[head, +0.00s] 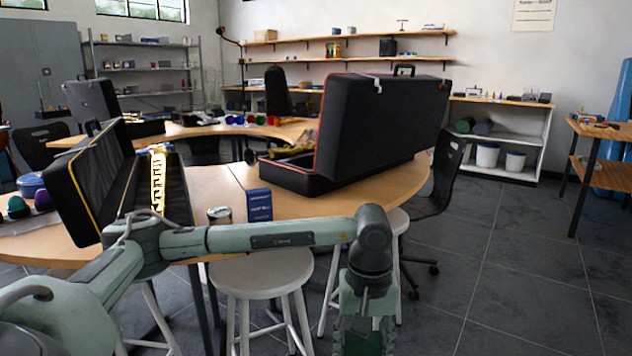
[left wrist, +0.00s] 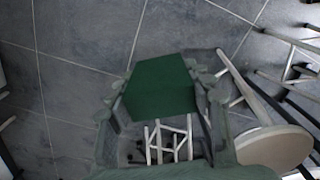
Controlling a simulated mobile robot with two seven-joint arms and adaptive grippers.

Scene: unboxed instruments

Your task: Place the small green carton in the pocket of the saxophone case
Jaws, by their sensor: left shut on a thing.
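My left gripper (head: 364,338) hangs low at the front of the head view, pointing down in front of the table. In the left wrist view the left gripper (left wrist: 162,108) is shut on the small green carton (left wrist: 160,88), above the floor. Another open case with yellow edging (head: 88,190) holds a bright golden piece at left.
White stools (head: 262,272) stand in front of the curved wooden table (head: 345,200). A blue box (head: 259,204) and a tin (head: 219,215) sit near the table's front edge. A black chair (head: 445,165) stands at right. The floor further right is clear.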

